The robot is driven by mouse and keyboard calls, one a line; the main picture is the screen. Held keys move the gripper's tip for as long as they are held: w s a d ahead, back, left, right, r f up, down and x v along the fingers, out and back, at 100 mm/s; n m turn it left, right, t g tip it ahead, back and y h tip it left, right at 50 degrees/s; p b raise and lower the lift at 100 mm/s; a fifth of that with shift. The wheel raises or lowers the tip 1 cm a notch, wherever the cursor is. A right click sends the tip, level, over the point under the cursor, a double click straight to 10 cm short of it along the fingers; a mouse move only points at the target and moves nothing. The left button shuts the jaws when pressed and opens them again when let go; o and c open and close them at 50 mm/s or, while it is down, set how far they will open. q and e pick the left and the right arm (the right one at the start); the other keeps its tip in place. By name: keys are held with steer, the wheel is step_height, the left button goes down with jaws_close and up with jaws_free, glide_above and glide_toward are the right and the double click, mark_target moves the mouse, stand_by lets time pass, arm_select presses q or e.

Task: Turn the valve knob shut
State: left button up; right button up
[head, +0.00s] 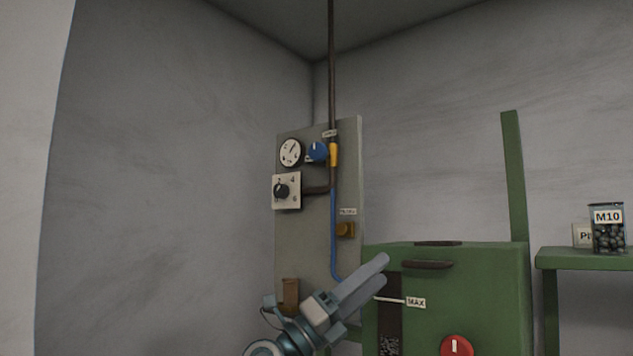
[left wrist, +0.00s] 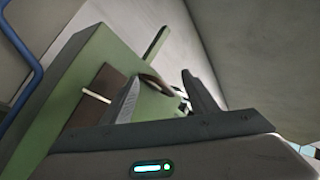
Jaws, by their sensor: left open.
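A round blue knob (head: 317,152) with a white mark sits at the top of the grey panel (head: 307,235), beside a yellow fitting (head: 333,155) on the pipe. A black knob (head: 282,191) on a white numbered plate sits below it. A red knob (head: 457,346) with a white mark is on the green machine's front. I cannot tell for sure which is the valve knob; the blue one sits at the pipe. My left gripper (head: 384,270) is open and empty, below and right of the blue knob, in front of the machine. It also shows in the left wrist view (left wrist: 160,82).
The green machine (head: 480,268) has a dark handle and a MAX label. A white-faced gauge (head: 290,152) is left of the blue knob. A brass fitting (head: 345,229) is lower on the panel. A green shelf (head: 590,257) holds an M10 jar (head: 607,232). A blue pipe (head: 333,225) runs down the panel.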

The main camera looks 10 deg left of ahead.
arm_select(q)
steer(key=w+a+r+m+g+y, duration=0.1)
steer(key=a+r+m+y, duration=0.15)
steer(key=r, duration=0.45)
steer(key=a+r+m+y, duration=0.2)
steer(key=r+m, duration=0.2)
steer(key=r, duration=0.3)
steer(key=s+a+r+n+t+y, duration=0.1)
steer(key=a+r+y, duration=0.3)
steer(key=a+r, duration=0.3)
steer(key=s+a+r+n+t+y, duration=0.1)
steer(key=a+r+y, duration=0.3)
steer(key=a, duration=0.6)
step_height(320, 180, up, 3)
steer(key=shift+s+f+t+y, duration=0.15)
steer(key=shift+s+t+y, duration=0.25)
steer(key=shift+t, duration=0.4)
arm_select(e)
steer(key=s+d+f+g, duration=0.1)
steer(key=s+d+f, duration=0.1)
steer(key=s+f, duration=0.8)
steer(key=s, duration=0.3)
steer(key=shift+s+d, duration=0.3)
steer(key=shift+s, duration=0.05)
arm_select(q)
steer(key=shift+d, duration=0.15)
